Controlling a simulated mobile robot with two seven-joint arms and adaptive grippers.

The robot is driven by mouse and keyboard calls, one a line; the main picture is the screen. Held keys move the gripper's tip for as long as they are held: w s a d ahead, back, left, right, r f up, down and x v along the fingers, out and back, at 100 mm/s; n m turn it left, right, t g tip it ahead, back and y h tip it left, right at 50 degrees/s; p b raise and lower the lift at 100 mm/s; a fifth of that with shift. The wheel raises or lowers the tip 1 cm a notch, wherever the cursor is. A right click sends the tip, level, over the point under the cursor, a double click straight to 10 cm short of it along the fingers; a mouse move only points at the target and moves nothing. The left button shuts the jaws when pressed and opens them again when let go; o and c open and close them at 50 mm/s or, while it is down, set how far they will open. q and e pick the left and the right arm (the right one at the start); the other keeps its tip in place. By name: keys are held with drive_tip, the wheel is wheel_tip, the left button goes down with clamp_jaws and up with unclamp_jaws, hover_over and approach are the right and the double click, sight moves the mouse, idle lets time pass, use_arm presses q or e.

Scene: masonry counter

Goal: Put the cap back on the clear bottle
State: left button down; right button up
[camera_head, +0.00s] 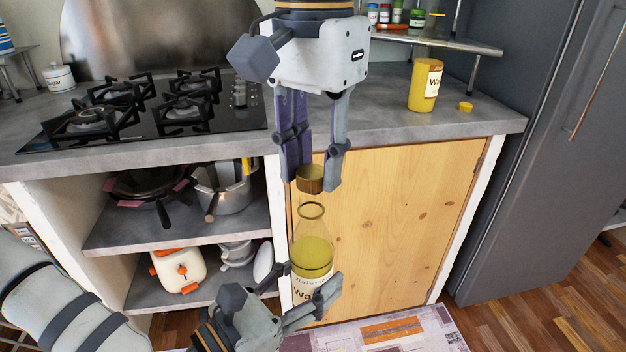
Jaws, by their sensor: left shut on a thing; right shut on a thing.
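The clear bottle (313,255), with yellow contents and a label, is held roughly upright in front of the wooden cabinet door. My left gripper (302,289) is shut on its lower body. The bottle's round neck opening is uncovered. The brown cap (310,186) is above the neck, with a visible gap between them. My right gripper (312,174) comes down from above and is shut on the cap. The cap looks nearly in line with the neck in this view; I cannot tell the depth offset.
A yellow labelled bottle (425,86) stands on the grey counter (390,120) with a yellow cap (465,106) lying beside it. A gas hob (150,108) is at left. Open shelves (120,232) below hold a pan, a pot and appliances. A fridge (540,170) stands at right.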

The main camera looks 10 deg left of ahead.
drive_tip(key=shift+f, duration=0.9)
drive_tip(key=shift+f, duration=0.55)
